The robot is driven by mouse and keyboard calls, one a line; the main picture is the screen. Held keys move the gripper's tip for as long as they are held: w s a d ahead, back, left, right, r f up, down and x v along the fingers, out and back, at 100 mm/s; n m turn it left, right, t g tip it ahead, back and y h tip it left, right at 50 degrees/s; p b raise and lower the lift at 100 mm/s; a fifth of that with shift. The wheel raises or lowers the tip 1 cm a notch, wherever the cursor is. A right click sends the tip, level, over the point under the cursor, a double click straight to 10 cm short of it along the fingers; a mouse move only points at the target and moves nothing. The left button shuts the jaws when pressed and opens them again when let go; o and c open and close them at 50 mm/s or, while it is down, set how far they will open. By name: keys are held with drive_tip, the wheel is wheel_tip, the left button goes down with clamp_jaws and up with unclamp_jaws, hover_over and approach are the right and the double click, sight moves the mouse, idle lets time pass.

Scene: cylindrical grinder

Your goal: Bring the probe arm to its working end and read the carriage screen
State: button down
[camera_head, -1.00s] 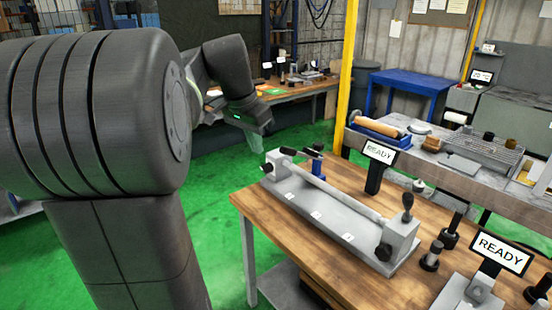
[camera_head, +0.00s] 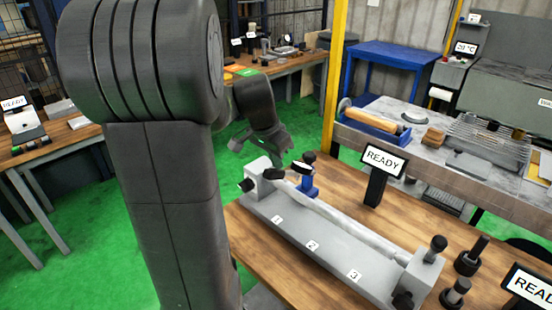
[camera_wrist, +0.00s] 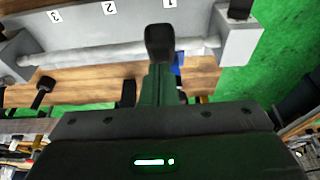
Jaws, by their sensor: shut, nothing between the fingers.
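The grey fixture (camera_head: 300,248) with plates 1, 2 and 3 holds a pale shaft (camera_head: 345,228) between its end blocks. A blue carriage (camera_head: 309,186) with black parts on top stands behind the shaft, near the plate 1 end. Which black part is the probe arm is unclear. The carriage screen (camera_head: 384,160) appears to be the one on a black post behind the shaft, reading READY. My gripper (camera_head: 284,147) is shut and empty, above and behind the plate 1 end. In the wrist view my gripper (camera_wrist: 160,42) overlaps the shaft, partly hiding the blue carriage (camera_wrist: 179,66).
Another READY screen (camera_head: 530,287) and black knobbed parts (camera_head: 470,257) stand at the bench's right. A yellow post (camera_head: 333,80) rises behind the wooden bench (camera_head: 345,188). A grey side bench (camera_head: 470,185) with a tray and rollers lies beyond. Green floor is open at left.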

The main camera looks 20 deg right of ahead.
drive_tip(key=shift+f+b, duration=0.2)
drive_tip(key=shift+b, duration=0.1)
drive_tip(key=s+a+f+h+b, duration=0.1)
drive_tip(key=a+f+b, duration=0.1)
drive_tip(key=f+b, duration=0.3)
drive_tip(key=s+a+f+t+h+b, duration=0.1)
drive_tip(key=f+b, duration=0.5)
drive_tip(key=b, duration=0.7)
drive_tip(key=shift+a+h, duration=0.3)
drive_tip(key=shift+a, duration=0.5)
drive_tip(key=shift+f, duration=0.2)
drive_tip(key=p+v, duration=0.3)
drive_tip(key=v, duration=1.1)
drive_tip(key=shift+d+r, duration=0.15)
drive_tip(key=shift+r, duration=0.05)
